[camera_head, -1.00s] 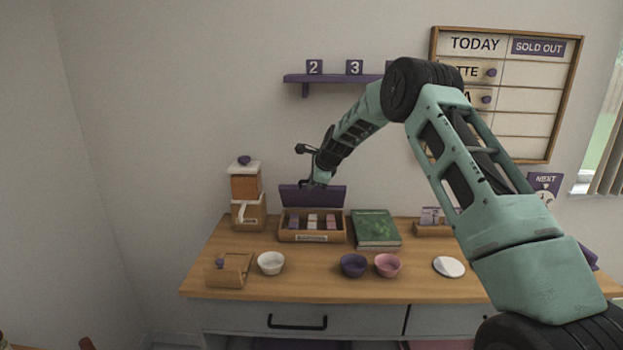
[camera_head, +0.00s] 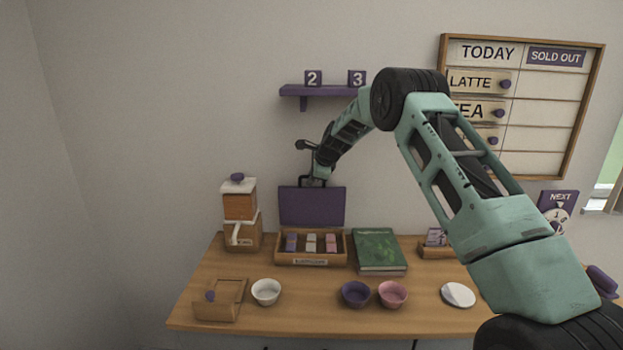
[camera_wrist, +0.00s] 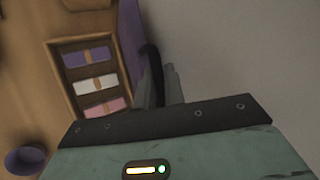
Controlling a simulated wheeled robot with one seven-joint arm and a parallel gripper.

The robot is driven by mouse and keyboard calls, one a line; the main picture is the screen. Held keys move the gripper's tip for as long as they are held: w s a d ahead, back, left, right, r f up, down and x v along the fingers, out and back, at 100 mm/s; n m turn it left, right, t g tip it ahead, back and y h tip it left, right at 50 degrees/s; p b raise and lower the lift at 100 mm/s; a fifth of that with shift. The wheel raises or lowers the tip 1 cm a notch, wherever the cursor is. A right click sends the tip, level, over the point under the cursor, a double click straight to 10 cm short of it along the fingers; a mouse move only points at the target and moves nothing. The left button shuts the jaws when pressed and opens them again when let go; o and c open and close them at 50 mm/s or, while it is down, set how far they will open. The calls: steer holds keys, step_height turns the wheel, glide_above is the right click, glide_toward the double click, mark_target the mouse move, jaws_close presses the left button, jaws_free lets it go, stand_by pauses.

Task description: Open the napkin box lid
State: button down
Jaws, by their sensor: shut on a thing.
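The napkin box (camera_head: 311,262) is a wooden tray on the counter holding purple, white and pink stacks. Its purple lid (camera_head: 311,207) stands roughly upright along the back edge, so the box is open. My gripper (camera_head: 313,181) is at the lid's top edge, shut on the dark lid handle. In the wrist view, the gripper fingers (camera_wrist: 168,85) are beside the curved black handle (camera_wrist: 153,72). The purple lid (camera_wrist: 131,40) and the open box (camera_wrist: 70,75) with its stacks show to their left. The exact finger contact is partly hidden.
A wooden dispenser (camera_head: 241,205) stands left of the box, and a green book (camera_head: 379,249) lies right. White (camera_head: 266,291), purple (camera_head: 355,294) and pink (camera_head: 392,294) bowls stand in front. A purple shelf (camera_head: 320,91) is on the wall above.

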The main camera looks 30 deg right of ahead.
steer(key=shift+d, duration=0.1)
steer(key=c, duration=1.5)
jaws_free()
steer(key=shift+r, duration=0.1)
steer(key=b+v, duration=0.4)
steer(key=v, duration=1.3)
steer(key=shift+b, duration=0.3)
steer(key=shift+s, duration=0.15)
